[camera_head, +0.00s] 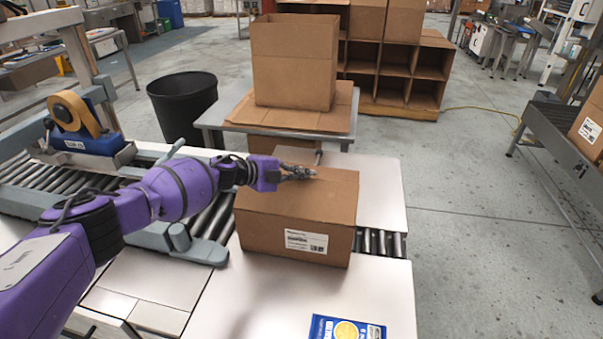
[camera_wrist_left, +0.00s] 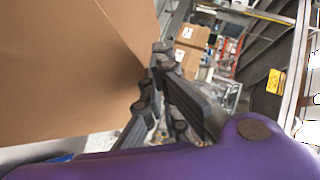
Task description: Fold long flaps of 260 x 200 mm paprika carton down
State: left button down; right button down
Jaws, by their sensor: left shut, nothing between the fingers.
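The brown paprika carton (camera_head: 270,225) sits on the packing bench beside the rollers, its white label facing me. Its top (camera_head: 325,192) looks flat, with no flap standing up on the sides I can see. The far left of the top is partly hidden by my left gripper (camera_head: 298,173), which is shut and empty over the carton's far top area. I cannot tell whether its fingertips touch the cardboard. In the left wrist view, brown cardboard (camera_wrist_left: 65,70) fills the left side, close to the shut fingers (camera_wrist_left: 155,75). My right gripper is not in view.
A tape machine (camera_head: 80,130) and roller conveyor stand at the left. A tall open carton (camera_head: 293,65) stands on a table behind, near a black bin (camera_head: 183,105). A blue-and-yellow printed packet or sheet (camera_head: 345,328) lies at the front.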

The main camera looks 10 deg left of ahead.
pick_arm(q)
jog(key=shift+w+f, duration=0.35)
jog(key=shift+f, duration=0.1)
jog(key=shift+w+f+b, duration=0.1)
jog(key=shift+b, duration=0.2)
dwell(1.2)
